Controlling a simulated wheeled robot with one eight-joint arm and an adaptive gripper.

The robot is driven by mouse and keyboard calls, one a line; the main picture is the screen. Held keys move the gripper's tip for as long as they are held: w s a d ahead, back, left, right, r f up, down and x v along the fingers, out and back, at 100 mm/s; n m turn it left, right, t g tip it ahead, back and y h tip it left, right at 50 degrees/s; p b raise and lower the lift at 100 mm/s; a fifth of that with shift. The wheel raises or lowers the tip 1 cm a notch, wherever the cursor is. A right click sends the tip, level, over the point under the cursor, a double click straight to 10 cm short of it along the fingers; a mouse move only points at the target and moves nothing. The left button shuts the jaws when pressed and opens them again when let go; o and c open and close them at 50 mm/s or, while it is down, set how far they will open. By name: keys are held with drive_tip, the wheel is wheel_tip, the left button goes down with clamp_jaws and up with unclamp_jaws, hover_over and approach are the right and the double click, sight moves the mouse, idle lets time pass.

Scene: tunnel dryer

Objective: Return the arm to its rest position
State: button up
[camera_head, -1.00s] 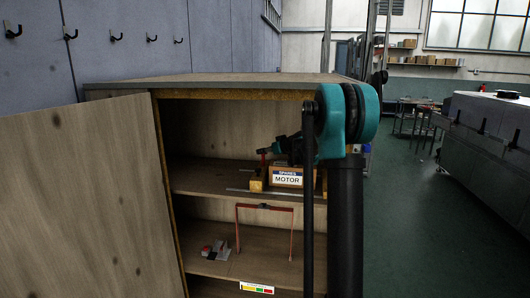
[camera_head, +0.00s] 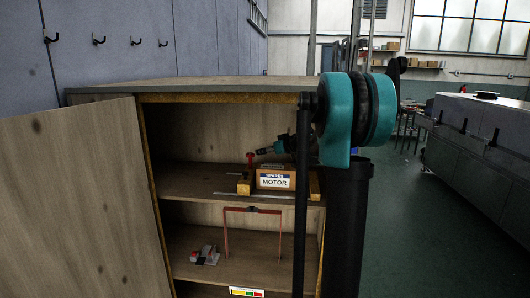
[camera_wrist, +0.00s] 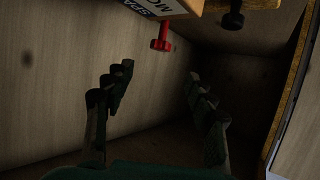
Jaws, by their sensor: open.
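My arm stands upright at the right front of the open wooden cabinet in the head view, its teal joint level with the cabinet top. Its forward part reaches into the upper compartment, mostly hidden behind the upright links. In the wrist view my gripper (camera_wrist: 158,98) is open, with its two dark fingers wide apart and nothing between them. The wooden box labelled SPARES MOTOR (camera_head: 274,181) sits on the upper shelf; its corner also shows at the top of the wrist view (camera_wrist: 185,7).
The cabinet door (camera_head: 80,205) stands open at left. A red frame (camera_head: 253,209) and a small grey-red item (camera_head: 205,255) are on the lower shelf. The cabinet top (camera_head: 200,87) is bare. Open floor (camera_head: 420,245) lies right, before a long grey machine (camera_head: 480,150).

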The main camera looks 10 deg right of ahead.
drive_tip(key=s+a+f+m+g+h, duration=0.1)
drive_tip(key=s+a+f+g, duration=0.15)
drive_tip(key=s+f, duration=0.55)
drive_tip(key=s+a+f+m+g+h, duration=0.15)
drive_tip(key=s+a+f, duration=0.3)
drive_tip(key=s, duration=0.85)
drive_tip(key=s+d+f+m+g+h, duration=0.1)
drive_tip(key=s+d+f+h, duration=0.1)
drive_tip(key=s+f, duration=0.5)
drive_tip(key=s+d+f+m+g+h, duration=0.1)
drive_tip(key=s+f, duration=0.6)
drive_tip(key=s, duration=0.9)
drive_tip(key=shift+s+d+f+m+g+h, duration=0.2)
drive_tip(key=shift+s+d+m+g+h, duration=0.3)
drive_tip(key=shift+d+g, duration=0.45)
